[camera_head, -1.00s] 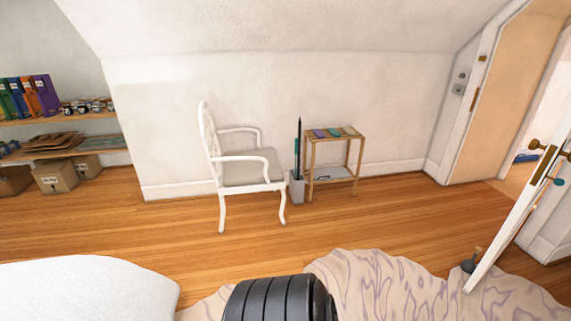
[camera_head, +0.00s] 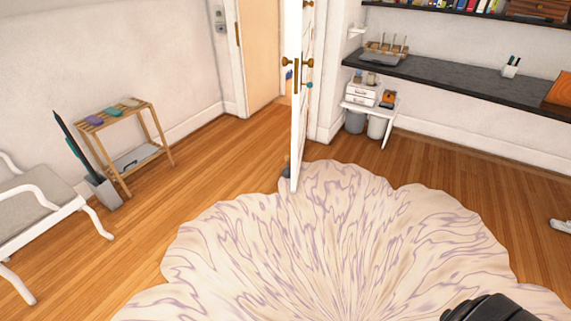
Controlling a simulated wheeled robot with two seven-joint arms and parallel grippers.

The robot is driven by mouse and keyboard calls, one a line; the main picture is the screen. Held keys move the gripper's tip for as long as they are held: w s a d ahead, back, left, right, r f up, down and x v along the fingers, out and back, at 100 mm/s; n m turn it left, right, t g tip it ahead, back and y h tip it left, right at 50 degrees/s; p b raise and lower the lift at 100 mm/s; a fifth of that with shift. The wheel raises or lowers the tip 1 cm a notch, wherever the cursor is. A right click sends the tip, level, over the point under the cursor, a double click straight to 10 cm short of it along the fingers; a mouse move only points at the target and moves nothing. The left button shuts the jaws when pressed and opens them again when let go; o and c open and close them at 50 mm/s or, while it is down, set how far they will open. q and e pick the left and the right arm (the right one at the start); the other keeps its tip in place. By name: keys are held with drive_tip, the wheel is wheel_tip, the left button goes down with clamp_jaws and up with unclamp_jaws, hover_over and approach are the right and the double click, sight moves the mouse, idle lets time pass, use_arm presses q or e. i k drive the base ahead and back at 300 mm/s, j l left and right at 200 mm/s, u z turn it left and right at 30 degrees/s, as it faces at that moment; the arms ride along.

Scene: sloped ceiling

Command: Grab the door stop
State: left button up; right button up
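The door stop (camera_head: 287,167) is a small dark grey piece on the floor at the foot of the white open door (camera_head: 301,120). It sits by the left side of the door's lower edge, close to the rim of the rug. The door partly hides it, and it is small here, so I cannot tell if it touches the door.
A pale scalloped rug (camera_head: 330,250) with purple veins covers the middle floor. A wooden rack (camera_head: 125,145), a grey bin (camera_head: 103,192) and a white chair (camera_head: 50,215) stand at left. A dark desk (camera_head: 450,80) runs along the right wall. Wood floor between is clear.

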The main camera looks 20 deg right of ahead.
sight(287, 171)
drive_tip(key=z, duration=0.8)
drive_tip(key=i+l, duration=0.35)
drive_tip(key=i, duration=0.25)
drive_tip(key=i+l, duration=0.35)
drive_tip(key=i, duration=0.25)
drive_tip(key=i+l+u, duration=0.1)
drive_tip(key=i+l, duration=0.25)
drive_tip(key=i, duration=0.2)
drive_tip(key=i+l, duration=0.2)
drive_tip(key=i, duration=0.25)
drive_tip(key=i+l, duration=0.15)
drive_tip(key=i, duration=0.35)
drive_tip(key=i+l, duration=0.2)
drive_tip(key=i, duration=0.25)
drive_tip(key=i+l, duration=0.15)
drive_tip(key=i, duration=0.35)
drive_tip(key=i+l, duration=0.2)
drive_tip(key=i, duration=0.25)
